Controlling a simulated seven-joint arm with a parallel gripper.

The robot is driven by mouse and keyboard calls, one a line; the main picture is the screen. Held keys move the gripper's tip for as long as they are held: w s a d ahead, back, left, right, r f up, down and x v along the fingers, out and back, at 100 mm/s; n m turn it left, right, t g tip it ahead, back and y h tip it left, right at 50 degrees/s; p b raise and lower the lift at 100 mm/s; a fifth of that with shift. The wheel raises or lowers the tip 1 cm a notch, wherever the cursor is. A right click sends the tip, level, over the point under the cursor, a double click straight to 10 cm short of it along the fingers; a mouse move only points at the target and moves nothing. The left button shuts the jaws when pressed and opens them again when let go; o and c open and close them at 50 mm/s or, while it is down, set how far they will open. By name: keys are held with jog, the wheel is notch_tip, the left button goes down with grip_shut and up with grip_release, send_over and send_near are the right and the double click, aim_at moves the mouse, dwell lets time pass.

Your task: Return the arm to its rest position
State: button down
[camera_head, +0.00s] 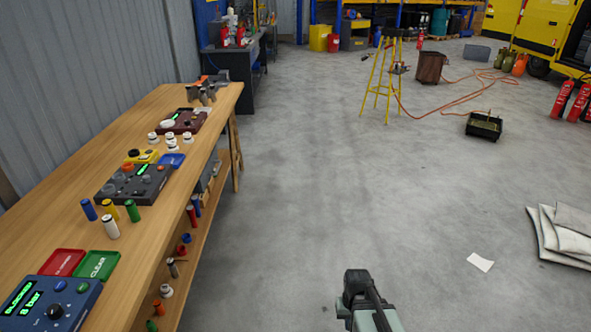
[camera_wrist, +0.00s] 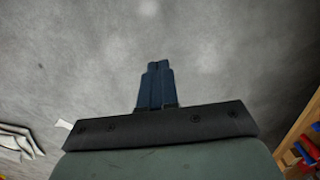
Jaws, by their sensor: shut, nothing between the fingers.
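My gripper shows in the wrist view (camera_wrist: 157,70), its two dark fingers pressed together with nothing between them. Beyond the fingers there is only grey concrete floor. In the head view my arm (camera_head: 370,303) is at the bottom centre, over open floor to the right of the workbench. The fingertips cannot be made out in the head view. My gripper is apart from the bench and everything on it.
The wooden workbench (camera_head: 60,232) on the left carries control boxes, trays and coloured cylinders. The central floor is clear.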

jog(key=s+f+g, duration=0.3)
jog(key=s+f, duration=0.6)
jog(key=s, duration=0.4)
jog(key=s+f+g, duration=0.3)
jog(key=s+f, duration=0.5)
jog(key=s, duration=0.6)
jog(key=shift+s+f, duration=0.3)
jog(key=shift+f, duration=0.1)
dwell(2.1)
